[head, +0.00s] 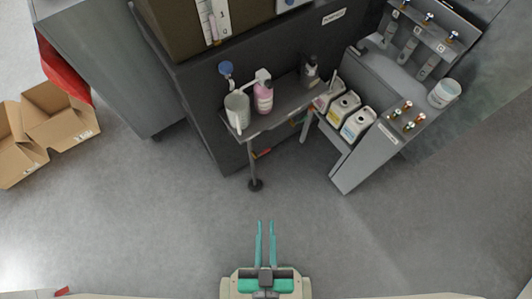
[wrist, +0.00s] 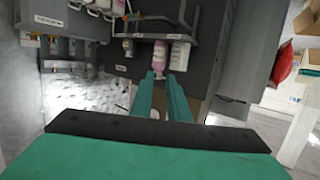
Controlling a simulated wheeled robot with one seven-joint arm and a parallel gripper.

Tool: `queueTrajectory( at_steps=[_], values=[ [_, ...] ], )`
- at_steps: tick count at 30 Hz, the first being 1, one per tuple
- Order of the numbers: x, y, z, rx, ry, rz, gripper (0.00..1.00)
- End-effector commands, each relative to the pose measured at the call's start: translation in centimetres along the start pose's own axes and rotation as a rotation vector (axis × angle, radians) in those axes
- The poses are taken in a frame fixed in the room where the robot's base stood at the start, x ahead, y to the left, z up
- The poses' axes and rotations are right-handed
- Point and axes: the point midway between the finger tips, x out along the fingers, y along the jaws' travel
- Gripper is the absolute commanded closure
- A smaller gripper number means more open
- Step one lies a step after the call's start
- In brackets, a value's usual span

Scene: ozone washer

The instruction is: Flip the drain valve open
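A small orange-red lever (head: 262,153) shows low beneath the shelf, beside the dark cabinet; it may be the drain valve, but it is too small to tell its position. A blue round knob (head: 226,68) is on the cabinet face above the shelf. My gripper (head: 265,222) is in front of the cabinet over open floor, well apart from both. Its two long teal fingers are parallel with a narrow gap and nothing between them. In the wrist view the fingers (wrist: 160,76) point toward the shelf bottles.
A grey shelf (head: 283,120) on a post holds a white jug (head: 237,110), a pink bottle (head: 263,97) and a dark bottle (head: 310,68). A grey bench (head: 352,172) with jugs and coloured valves stands right. Cardboard boxes (head: 60,115) lie left. Floor between is clear.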

Motion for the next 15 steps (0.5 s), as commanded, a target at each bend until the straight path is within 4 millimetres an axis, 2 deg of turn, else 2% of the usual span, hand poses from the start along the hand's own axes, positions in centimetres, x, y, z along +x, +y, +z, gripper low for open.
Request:
queueTrajectory(
  at_steps=[4, 7, 15],
  values=[
    [0.9, 0.2, 0.9, -0.004, -0.017, 0.011, 1.00],
    [2.3, 0.6, 2.4, -0.012, -0.048, 0.027, 1.00],
    [7.8, 1.3, 7.9, -0.038, -0.180, 0.052, 1.00]
  ],
)
